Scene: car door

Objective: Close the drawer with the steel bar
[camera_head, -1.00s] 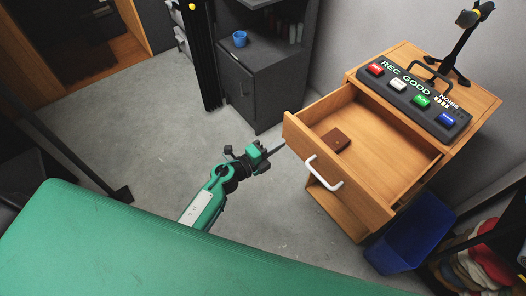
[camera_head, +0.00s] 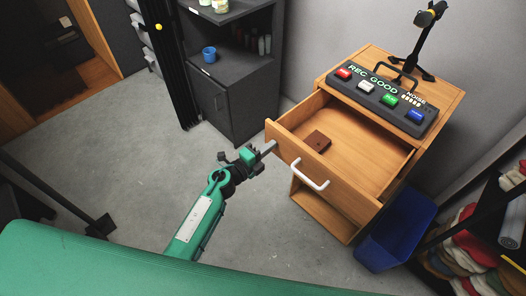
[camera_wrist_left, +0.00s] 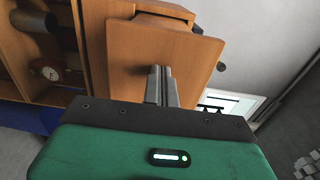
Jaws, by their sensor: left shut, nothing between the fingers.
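The wooden drawer (camera_head: 345,148) stands pulled out of its cabinet, with a small brown block (camera_head: 317,141) inside. A pale bar handle (camera_head: 310,174) is on its front panel. My left gripper (camera_head: 271,146) is shut and empty, beside the left end of the drawer front. In the left wrist view its fingers (camera_wrist_left: 161,76) point at a wooden panel (camera_wrist_left: 125,50); I cannot tell whether they touch it. My right gripper is not in view.
The wooden cabinet (camera_head: 448,90) carries a dark box with coloured buttons (camera_head: 385,93) and a black stand (camera_head: 413,45). A blue bin (camera_head: 397,232) stands right of the drawer. A dark cupboard (camera_head: 240,95) is behind. The grey floor (camera_head: 125,155) at left is open.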

